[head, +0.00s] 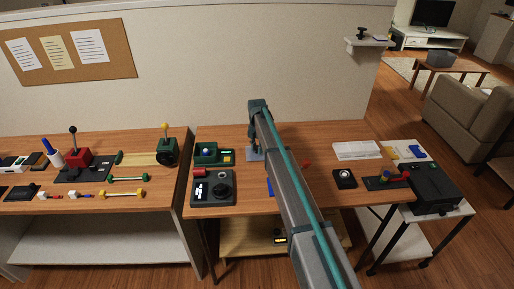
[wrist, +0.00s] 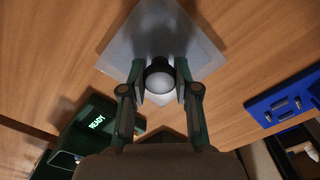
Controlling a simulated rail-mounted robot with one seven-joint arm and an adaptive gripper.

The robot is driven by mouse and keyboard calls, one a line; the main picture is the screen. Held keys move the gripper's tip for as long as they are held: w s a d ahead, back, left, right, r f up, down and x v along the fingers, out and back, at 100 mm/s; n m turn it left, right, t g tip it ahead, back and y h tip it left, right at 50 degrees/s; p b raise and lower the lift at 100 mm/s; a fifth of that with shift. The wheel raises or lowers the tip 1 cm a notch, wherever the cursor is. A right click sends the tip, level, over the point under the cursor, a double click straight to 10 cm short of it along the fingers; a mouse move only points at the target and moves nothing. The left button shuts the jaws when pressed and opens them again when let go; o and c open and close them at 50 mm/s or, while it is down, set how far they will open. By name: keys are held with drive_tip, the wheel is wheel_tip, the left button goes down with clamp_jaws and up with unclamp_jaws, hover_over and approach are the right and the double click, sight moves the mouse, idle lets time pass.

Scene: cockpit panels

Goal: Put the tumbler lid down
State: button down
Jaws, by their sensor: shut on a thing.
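My gripper (wrist: 160,84) is shut on a dark round piece with a pale grey top (wrist: 160,66), which sits between its two fingertips. I take this piece for the tumbler lid, but its full shape is hidden by the fingers. It stands over a grey square plate (wrist: 150,30) on the wooden table; I cannot tell whether it touches the plate. In the head view my gripper (head: 255,147) points down at the grey plate (head: 249,156), and my arm hides much of the spot.
A green box marked READY (wrist: 92,122) is close at the left, and a blue panel (wrist: 288,102) lies at the right. A black dial unit (head: 214,191) is front left of the plate. A white tray (head: 357,150) stands at the right. Bare tabletop surrounds the plate.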

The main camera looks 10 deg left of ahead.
drive_tip(key=shift+f, duration=0.2)
drive_tip(key=c, duration=0.8)
unclamp_jaws()
drive_tip(key=shift+c, duration=0.2)
drive_tip(key=shift+r, duration=0.15)
wheel_tip(320, 180, up, 12)
drive_tip(key=b, duration=0.3)
drive_tip(key=shift+b, duration=0.4)
drive_tip(key=shift+r, duration=0.1)
